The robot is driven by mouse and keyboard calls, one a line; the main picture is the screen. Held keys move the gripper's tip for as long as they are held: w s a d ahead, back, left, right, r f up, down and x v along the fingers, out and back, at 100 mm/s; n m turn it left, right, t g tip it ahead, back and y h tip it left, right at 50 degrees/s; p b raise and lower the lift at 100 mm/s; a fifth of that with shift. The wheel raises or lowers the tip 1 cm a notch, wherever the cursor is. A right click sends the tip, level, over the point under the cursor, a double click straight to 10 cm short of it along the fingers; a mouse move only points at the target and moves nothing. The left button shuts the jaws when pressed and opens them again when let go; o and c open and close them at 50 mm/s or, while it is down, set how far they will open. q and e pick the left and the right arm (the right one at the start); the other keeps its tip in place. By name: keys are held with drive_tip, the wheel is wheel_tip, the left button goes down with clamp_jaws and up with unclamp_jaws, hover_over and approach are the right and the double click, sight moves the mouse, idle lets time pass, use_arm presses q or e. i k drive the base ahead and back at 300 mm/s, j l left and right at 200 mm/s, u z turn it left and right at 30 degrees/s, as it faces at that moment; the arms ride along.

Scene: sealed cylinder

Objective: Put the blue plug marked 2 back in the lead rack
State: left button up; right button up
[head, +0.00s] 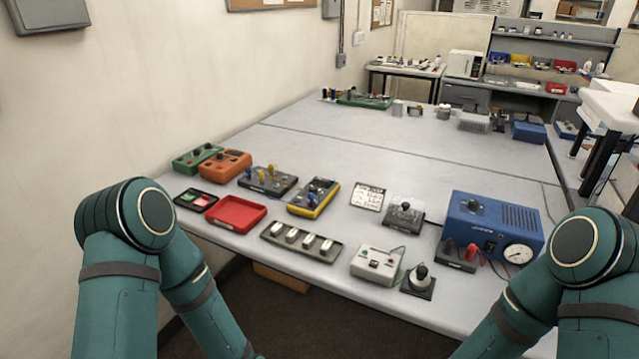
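Blue plugs (312,191) stand upright on a grey and yellow box (323,208) near the middle of the table's front half. The marks on them are too small to read, so I cannot tell which one is marked 2. A dark rack-like block (284,187) with upright yellow plugs (262,174) stands just left of that box. A small dark block (457,262) with red leads sits before the blue gauge unit at the right. I cannot tell which of these blocks is the lead rack. Both of my grippers are below the picture; only my teal arm links show.
A red tray (236,222), a grey tray of white blocks (328,254), a white switch box (377,264) and a black knob on a base (420,279) line the front edge. The blue gauge unit (485,215) stands at right. The table's middle (350,155) is clear.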

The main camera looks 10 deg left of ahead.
sight(310, 197)
drive_tip(key=j+z, duration=0.15)
drive_tip(key=z, duration=0.2)
drive_tip(key=j+z, duration=0.15)
drive_tip(key=z, duration=0.2)
drive_tip(key=j+z, duration=0.15)
drive_tip(key=z, duration=0.2)
drive_tip(key=j+z, duration=0.25)
drive_tip(key=j, duration=0.2)
drive_tip(key=k+j+z, duration=0.25)
drive_tip(key=j, duration=0.2)
drive_tip(key=k+j, duration=0.1)
drive_tip(key=j, duration=0.25)
drive_tip(key=k+j+z, duration=0.1)
drive_tip(key=j, duration=0.3)
drive_tip(key=k+j, duration=0.1)
drive_tip(key=j, duration=0.25)
drive_tip(key=k+j, duration=0.1)
drive_tip(key=j, duration=0.25)
drive_tip(key=i+z, duration=0.05)
